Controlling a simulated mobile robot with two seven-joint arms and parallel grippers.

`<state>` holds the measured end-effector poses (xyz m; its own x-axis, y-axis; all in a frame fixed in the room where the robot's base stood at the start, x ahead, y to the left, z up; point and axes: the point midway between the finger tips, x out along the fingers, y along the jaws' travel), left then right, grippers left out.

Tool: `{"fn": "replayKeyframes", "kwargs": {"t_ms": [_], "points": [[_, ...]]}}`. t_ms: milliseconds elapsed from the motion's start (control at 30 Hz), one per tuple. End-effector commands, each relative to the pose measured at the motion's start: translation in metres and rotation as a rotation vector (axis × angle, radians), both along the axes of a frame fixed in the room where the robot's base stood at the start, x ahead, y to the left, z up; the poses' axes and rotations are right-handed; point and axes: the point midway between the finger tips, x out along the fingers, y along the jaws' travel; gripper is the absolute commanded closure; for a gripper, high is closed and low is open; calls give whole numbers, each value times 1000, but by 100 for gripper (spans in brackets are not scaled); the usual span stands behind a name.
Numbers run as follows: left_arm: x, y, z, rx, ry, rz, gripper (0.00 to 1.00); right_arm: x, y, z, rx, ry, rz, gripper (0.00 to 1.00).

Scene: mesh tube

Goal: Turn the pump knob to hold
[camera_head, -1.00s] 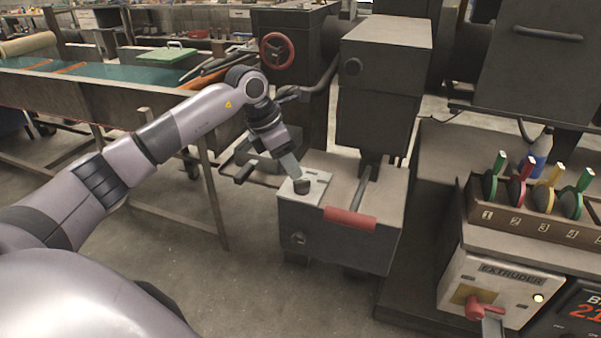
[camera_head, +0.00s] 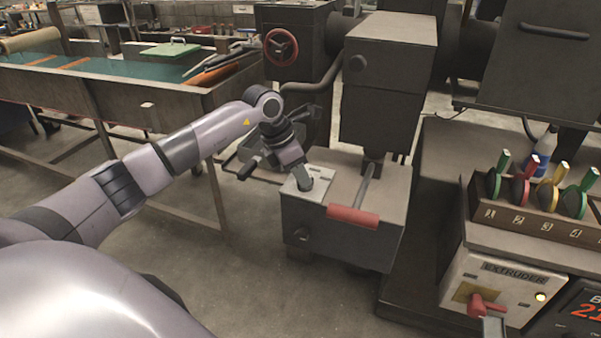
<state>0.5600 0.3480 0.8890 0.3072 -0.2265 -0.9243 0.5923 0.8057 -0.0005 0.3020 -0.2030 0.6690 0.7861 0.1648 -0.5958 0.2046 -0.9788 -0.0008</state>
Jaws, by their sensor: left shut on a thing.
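The pump box (camera_head: 340,240) is a dark grey block in the middle of the view. A light plate (camera_head: 291,187) lies on the left of its top, where a small dark knob stood visible earlier. My left gripper (camera_head: 304,183) reaches down from the upper left onto this plate, its fingers shut on the knob. The fingers cover most of the knob, so its pointing direction and any plate markings cannot be read. My right gripper is not in view.
A red-gripped handle (camera_head: 352,217) lies across the box top, close to the right of the plate. A tall dark housing (camera_head: 383,105) rises behind. A rack of numbered, coloured paddles (camera_head: 540,215) and an extruder panel (camera_head: 508,284) stand at right.

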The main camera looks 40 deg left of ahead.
Motion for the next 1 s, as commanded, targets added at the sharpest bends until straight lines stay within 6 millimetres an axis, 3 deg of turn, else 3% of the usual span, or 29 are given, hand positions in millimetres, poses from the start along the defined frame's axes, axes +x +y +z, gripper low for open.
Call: {"fn": "replayKeyframes", "kwargs": {"t_ms": [367,1000], "points": [[-1,-2,2,0,-2,138,100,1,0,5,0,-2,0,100],[-1,-8,2,-1,-6,672,100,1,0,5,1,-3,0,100]]}}
